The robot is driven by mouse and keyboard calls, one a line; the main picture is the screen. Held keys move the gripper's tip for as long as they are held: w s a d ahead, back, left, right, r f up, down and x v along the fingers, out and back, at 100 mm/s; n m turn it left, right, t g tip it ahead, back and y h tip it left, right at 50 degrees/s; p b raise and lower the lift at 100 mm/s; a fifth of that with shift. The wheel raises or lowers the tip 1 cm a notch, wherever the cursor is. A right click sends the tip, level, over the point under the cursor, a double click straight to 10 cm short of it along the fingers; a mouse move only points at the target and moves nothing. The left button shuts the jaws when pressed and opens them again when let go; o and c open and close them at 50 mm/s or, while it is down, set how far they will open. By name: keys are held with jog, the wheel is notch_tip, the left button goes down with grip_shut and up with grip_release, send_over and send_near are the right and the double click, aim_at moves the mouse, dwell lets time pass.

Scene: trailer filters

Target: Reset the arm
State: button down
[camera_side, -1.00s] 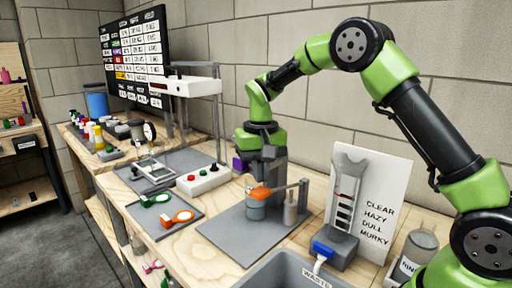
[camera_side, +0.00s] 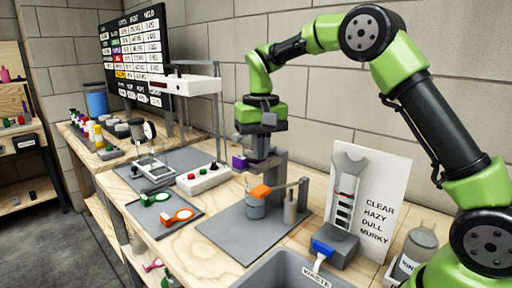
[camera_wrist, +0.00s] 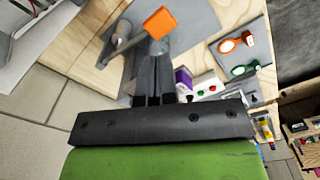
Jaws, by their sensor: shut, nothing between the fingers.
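My green and black arm holds my gripper (camera_side: 257,162) pointing down above the grey mat on the bench. Its two dark fingers are together with nothing between them; they also show in the wrist view (camera_wrist: 154,92). Below them, an orange piece (camera_side: 260,191) sits at the end of a grey swing arm, over a clear beaker (camera_side: 255,209). The orange piece also shows in the wrist view (camera_wrist: 159,23). My gripper is apart from it. A grey upright stands behind my gripper, and a purple item (camera_side: 239,162) is partly hidden beside it.
A button box (camera_side: 204,178) and green and orange ring-shaped pieces (camera_side: 183,215) lie to the left. A blue-fronted device (camera_side: 336,244) and a lettered card (camera_side: 375,200) stand at the right. A grey waste bin (camera_side: 285,272) is at the front. Open air surrounds the upper arm.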

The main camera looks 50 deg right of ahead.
jog(key=s+a+r+t, duration=0.2)
jog(key=s+r, duration=0.4)
jog(key=r, duration=0.1)
jog(key=s+a+n+t+y, duration=0.1)
jog(key=s+a+t, duration=0.1)
jog(key=s, duration=0.6)
jog(key=s+a+n+t+y, duration=0.1)
jog(key=s+a+t, duration=0.1)
jog(key=s, duration=0.6)
jog(key=shift+s+r+t, duration=0.2)
jog(key=shift+s+t, duration=0.15)
jog(key=shift+t, duration=0.25)
jog(key=shift+w, duration=0.1)
